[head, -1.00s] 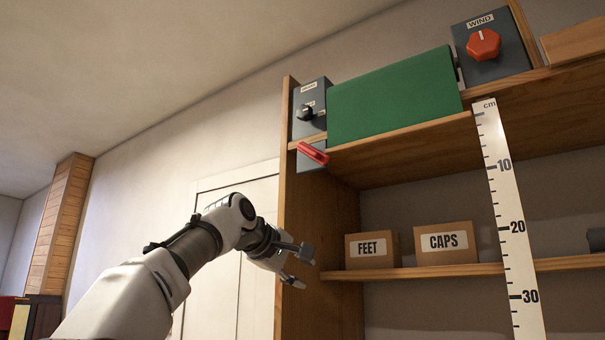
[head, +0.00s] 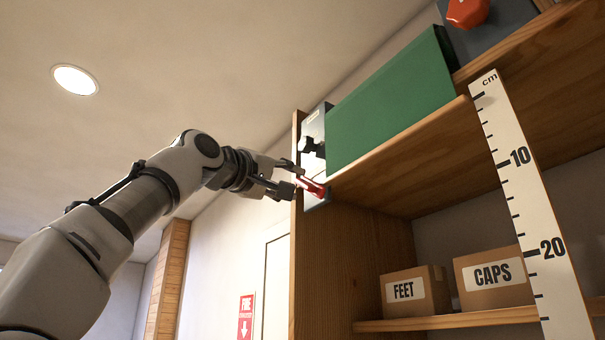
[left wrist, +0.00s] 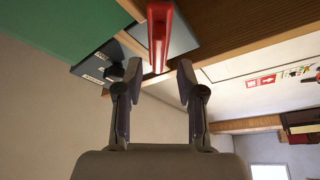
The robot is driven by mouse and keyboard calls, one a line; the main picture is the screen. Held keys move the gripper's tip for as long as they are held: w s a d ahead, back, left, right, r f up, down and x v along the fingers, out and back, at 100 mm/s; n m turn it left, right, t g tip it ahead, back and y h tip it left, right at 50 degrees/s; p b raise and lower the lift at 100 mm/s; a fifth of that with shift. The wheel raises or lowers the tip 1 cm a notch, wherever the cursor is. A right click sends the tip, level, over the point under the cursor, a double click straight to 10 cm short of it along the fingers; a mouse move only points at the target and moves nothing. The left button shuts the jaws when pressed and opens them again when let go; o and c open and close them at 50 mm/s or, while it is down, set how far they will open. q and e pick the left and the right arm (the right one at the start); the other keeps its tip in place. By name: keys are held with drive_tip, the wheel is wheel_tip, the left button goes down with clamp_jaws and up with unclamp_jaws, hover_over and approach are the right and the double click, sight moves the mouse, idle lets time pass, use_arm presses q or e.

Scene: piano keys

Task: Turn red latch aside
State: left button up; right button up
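The red latch (head: 312,187) is a slanted bar on a small dark plate at the left front edge of the upper shelf, below the green panel. My left gripper (head: 290,179) is right at its left end in the head view. In the left wrist view the red latch (left wrist: 159,38) stands upright in the picture, just beyond and between the two fingertips of my left gripper (left wrist: 160,72). The fingers are apart, with a gap on both sides of the bar's line. I cannot tell whether either finger touches it. My right gripper is in neither view.
A dark box with a black knob (head: 308,146) sits just above the latch. The green panel (head: 392,100) is to its right. The wooden side post (head: 297,240) stands below.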

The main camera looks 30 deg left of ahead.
sight(300, 183)
use_arm(q)
drive_tip(key=x, duration=0.1)
drive_tip(key=p+x, duration=0.2)
drive_tip(key=x, duration=0.1)
drive_tip(key=shift+s+d, duration=0.1)
drive_tip(key=shift+d, duration=0.3)
drive_tip(key=shift+f, duration=0.1)
drive_tip(key=shift+c, duration=0.7)
drive_tip(key=shift+a, duration=0.25)
clamp_jaws()
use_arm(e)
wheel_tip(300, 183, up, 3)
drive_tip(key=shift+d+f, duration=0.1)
